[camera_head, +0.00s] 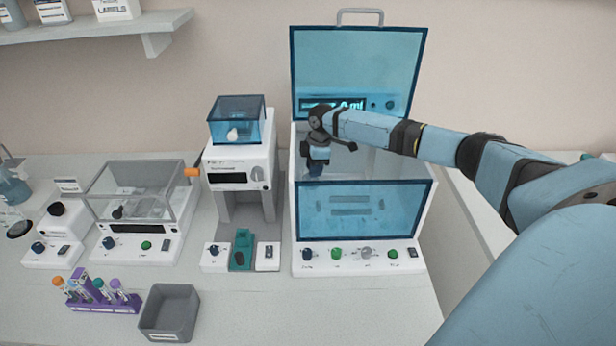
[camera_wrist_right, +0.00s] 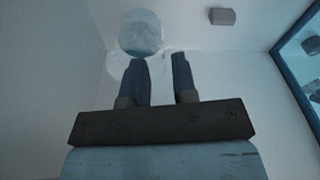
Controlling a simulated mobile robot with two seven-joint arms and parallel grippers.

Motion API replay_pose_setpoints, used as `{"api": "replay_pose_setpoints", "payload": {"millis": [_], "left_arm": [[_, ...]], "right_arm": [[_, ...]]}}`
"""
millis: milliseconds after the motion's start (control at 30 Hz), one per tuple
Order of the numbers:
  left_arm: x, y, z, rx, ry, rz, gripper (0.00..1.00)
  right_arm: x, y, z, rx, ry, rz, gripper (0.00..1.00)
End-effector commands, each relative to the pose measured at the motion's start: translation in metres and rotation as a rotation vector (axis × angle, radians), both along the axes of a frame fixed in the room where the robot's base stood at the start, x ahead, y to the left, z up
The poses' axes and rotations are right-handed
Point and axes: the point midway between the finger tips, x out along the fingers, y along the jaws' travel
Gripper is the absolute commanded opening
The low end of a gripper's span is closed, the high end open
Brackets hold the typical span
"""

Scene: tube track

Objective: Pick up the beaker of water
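My right gripper (camera_head: 315,168) reaches down inside the open blue-lidded machine (camera_head: 361,252). In the right wrist view, its two dark blue fingers (camera_wrist_right: 158,78) stand apart with nothing between them. A round, pale blue, translucent thing (camera_wrist_right: 140,32) lies just beyond the fingertips, slightly to the left. It looks like the beaker of water, but its sides are hard to make out. In the head view I cannot make it out behind the gripper and the machine's front panel. My left gripper is not in view.
The machine's tinted lid (camera_head: 352,62) stands raised behind my arm, and its front panel (camera_head: 362,210) rises before the gripper. A glass vessel with blue liquid (camera_head: 12,187) is at the far left. A tube rack (camera_head: 103,303) and grey bin (camera_head: 168,313) stand in front.

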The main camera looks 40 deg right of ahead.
Motion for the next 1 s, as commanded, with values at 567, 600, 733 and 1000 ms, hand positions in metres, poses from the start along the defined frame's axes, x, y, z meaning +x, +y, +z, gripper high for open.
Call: {"api": "replay_pose_setpoints", "payload": {"millis": [567,600,733,1000], "left_arm": [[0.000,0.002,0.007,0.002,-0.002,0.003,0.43],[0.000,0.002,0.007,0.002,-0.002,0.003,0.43],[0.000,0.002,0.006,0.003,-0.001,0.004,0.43],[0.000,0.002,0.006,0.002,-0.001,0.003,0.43]], "right_arm": [[0.003,0.005,-0.049,0.000,0.000,0.000,0.26],[0.003,0.005,-0.049,0.000,0.000,0.000,0.26],[0.003,0.005,-0.049,0.000,0.000,0.000,0.00],[0.003,0.005,-0.049,0.000,0.000,0.000,0.00]]}}
